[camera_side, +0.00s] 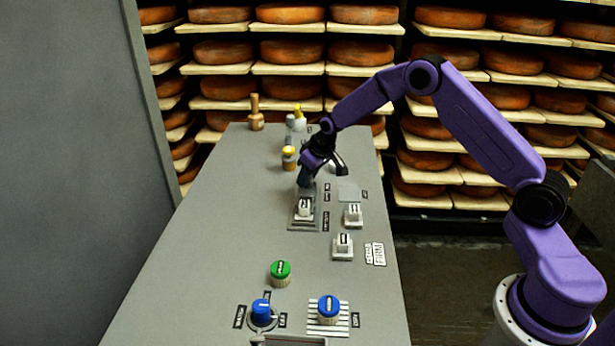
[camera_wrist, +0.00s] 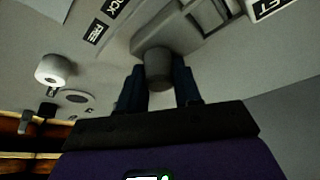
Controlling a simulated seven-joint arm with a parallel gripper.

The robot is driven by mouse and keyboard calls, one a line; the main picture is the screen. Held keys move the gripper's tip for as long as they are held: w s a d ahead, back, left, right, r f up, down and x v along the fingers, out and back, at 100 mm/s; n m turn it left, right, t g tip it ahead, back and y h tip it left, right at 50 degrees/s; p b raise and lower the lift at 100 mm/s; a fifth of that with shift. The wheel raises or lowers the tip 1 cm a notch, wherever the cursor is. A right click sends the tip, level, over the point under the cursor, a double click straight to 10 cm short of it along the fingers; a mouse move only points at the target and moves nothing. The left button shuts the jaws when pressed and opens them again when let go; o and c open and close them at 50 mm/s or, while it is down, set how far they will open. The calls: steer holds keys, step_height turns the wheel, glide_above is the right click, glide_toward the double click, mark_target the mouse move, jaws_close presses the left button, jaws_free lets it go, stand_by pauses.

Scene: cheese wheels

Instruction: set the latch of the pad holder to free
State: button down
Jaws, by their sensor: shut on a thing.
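The pad holder (camera_side: 294,224) is a grey base on the grey table, with a white block (camera_side: 305,208) in it. In the wrist view its grey housing (camera_wrist: 205,18) is at the top. The latch shows there as a grey round knob (camera_wrist: 158,70). My gripper (camera_side: 304,184) is at the far end of the holder, pointing down. In the wrist view my gripper (camera_wrist: 160,88) is shut on the latch knob, a dark finger on each side. A FREE label (camera_wrist: 96,31) and a partly cut-off LOCK label (camera_wrist: 114,6) lie beside it; the knob is nearer FREE.
Two white blocks on bases, one (camera_side: 353,214) to the right and one (camera_side: 343,246) nearer. Green (camera_side: 281,271) and blue (camera_side: 328,308) knobs stand in front. A yellow-topped jar (camera_side: 289,158) and a wooden-coloured bottle (camera_side: 255,115) stand behind. The table's left side is clear.

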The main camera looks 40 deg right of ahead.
steer(key=shift+w+d+r, duration=0.1)
steer(key=shift+w+d, duration=1.7)
steer(key=shift+d, duration=0.15)
steer(key=c, duration=0.8)
jaws_free()
steer(key=shift+w, duration=0.1)
steer(key=shift+s+r, duration=0.2)
steer(key=shift+r, duration=0.05)
steer(key=v, duration=1.6)
steer(key=shift+s+r, duration=0.2)
steer(key=shift+r, duration=0.15)
